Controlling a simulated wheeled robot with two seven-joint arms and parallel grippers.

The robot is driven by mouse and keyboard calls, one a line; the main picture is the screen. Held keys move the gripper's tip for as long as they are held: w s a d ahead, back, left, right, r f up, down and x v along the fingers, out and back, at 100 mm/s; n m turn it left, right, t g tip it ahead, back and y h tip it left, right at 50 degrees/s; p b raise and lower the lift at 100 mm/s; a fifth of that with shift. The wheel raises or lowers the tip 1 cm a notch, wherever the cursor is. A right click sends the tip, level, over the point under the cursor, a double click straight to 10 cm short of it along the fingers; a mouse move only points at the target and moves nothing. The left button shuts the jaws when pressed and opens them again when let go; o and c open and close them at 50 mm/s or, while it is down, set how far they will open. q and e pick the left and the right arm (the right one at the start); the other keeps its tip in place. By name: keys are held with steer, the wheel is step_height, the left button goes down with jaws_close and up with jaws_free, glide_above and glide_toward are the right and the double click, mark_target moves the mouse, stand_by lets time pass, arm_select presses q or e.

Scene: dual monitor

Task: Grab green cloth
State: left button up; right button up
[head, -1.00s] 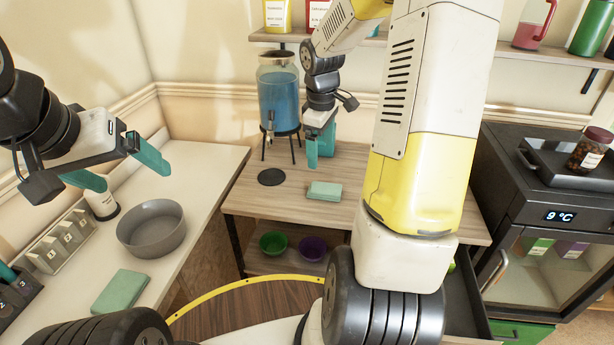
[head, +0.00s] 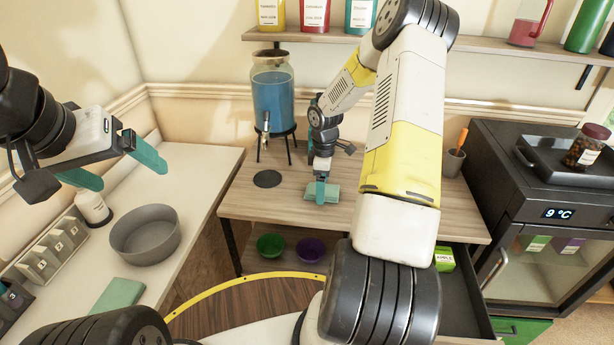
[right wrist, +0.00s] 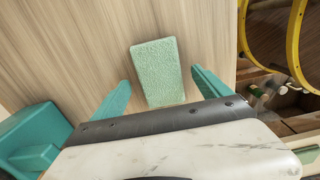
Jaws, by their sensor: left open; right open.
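A folded green cloth (head: 331,190) lies flat on the wooden table. It also shows in the right wrist view (right wrist: 156,65), beyond and between the teal fingers. My right gripper (right wrist: 162,80) is open, with one finger on each side of the cloth's near part; I cannot tell whether it touches the cloth. In the head view my right gripper (head: 320,196) covers part of this cloth. A second green cloth (head: 118,296) lies on the white counter at left, partly cut off by my own body. My left gripper (head: 130,176) is open and empty above the counter.
A grey bowl (head: 146,236) and a slotted holder (head: 52,250) stand on the white counter (head: 198,180). A blue drink dispenser (head: 273,100) and a black disc (head: 267,179) are on the wooden table (head: 240,200). An open drawer (head: 468,300) juts out at right.

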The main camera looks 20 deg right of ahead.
steer(key=shift+f, duration=0.3)
steer(key=c, duration=1.4)
steer(key=shift+r, duration=0.15)
steer(key=shift+c, duration=0.2)
